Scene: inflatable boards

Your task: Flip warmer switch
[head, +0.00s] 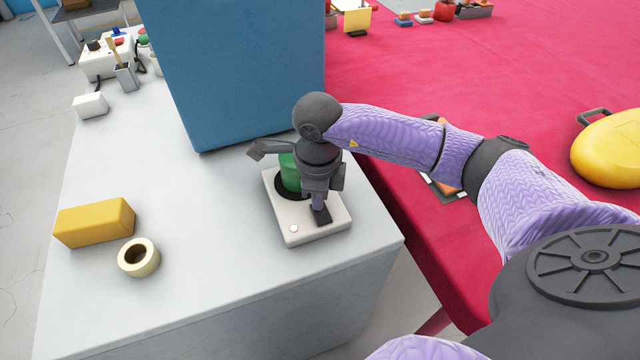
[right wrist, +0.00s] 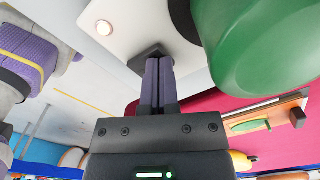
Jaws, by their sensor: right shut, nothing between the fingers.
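The warmer (head: 308,232) is a white box near the right edge of the grey-white table. A green pot (head: 289,172) stands on its dark round plate, partly hidden by my right gripper. The switch (head: 321,216) is a small black piece on the warmer's front right. A small round pale light (head: 294,228) sits left of it; I cannot tell whether it is lit. My right gripper (head: 319,204) points down, shut and empty, with its tips at the switch. In the right wrist view the fingers (right wrist: 158,62) meet the black switch (right wrist: 148,53); contact looks likely. My left gripper is not in view.
A tall blue block (head: 240,70) stands behind the warmer. A yellow block (head: 95,222) and a tape roll (head: 139,258) lie at the left. A red-covered table (head: 480,80) is at the right. The table between tape and warmer is clear.

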